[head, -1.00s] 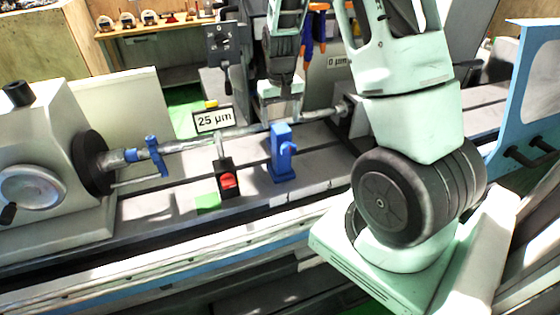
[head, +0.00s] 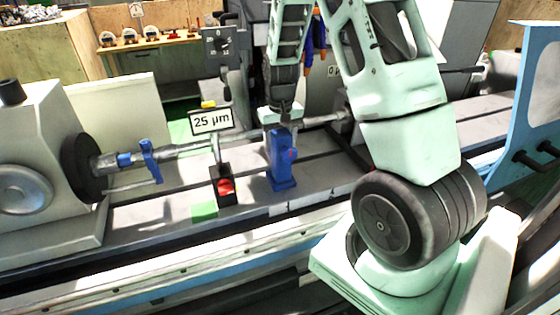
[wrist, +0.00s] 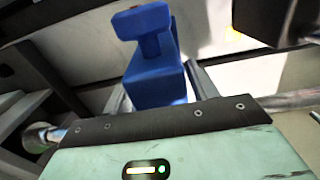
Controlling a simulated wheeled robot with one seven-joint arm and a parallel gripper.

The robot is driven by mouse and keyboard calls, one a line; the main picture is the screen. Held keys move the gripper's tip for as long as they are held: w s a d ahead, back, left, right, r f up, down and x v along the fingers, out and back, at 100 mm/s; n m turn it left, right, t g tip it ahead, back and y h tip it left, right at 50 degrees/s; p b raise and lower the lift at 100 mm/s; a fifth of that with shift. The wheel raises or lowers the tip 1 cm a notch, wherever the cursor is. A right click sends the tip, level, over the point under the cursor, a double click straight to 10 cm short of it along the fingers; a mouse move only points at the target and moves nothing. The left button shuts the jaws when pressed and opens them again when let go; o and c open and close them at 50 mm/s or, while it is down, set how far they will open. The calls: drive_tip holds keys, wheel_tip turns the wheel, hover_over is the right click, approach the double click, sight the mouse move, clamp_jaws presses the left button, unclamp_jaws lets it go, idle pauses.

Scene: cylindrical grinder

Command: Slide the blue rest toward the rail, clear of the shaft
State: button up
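The blue rest (head: 282,165) stands upright on the machine bed, on the near side of the shaft (head: 240,136). Its top hides part of the shaft, and I cannot tell whether they touch. My gripper (head: 283,114) is low over the shaft, right behind the rest's top. In the wrist view the blue rest (wrist: 156,62) rises just beyond my gripper's dark front edge, and the shaft (wrist: 285,100) shows at both sides. A pale rail (head: 130,262) runs along the bed's front.
A black gauge stand with a red knob (head: 226,187) and a 25 µm sign (head: 212,121) stands left of the rest. A blue clamp (head: 149,160) is on the shaft near the chuck (head: 86,166). The bed right of the rest is fairly clear.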

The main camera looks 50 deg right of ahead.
sight(286, 147)
drive_tip(key=c, duration=0.7)
drive_tip(key=shift+s+a, duration=0.1)
drive_tip(key=shift+s, duration=0.05)
drive_tip(key=shift+s+a, duration=0.4)
drive_tip(key=shift+s, duration=0.4)
drive_tip(key=shift+s+a, duration=0.35)
drive_tip(key=shift+s, duration=0.5)
drive_tip(key=o, duration=1.1)
drive_tip(key=shift+o, duration=0.2)
drive_tip(key=shift+r, duration=0.1)
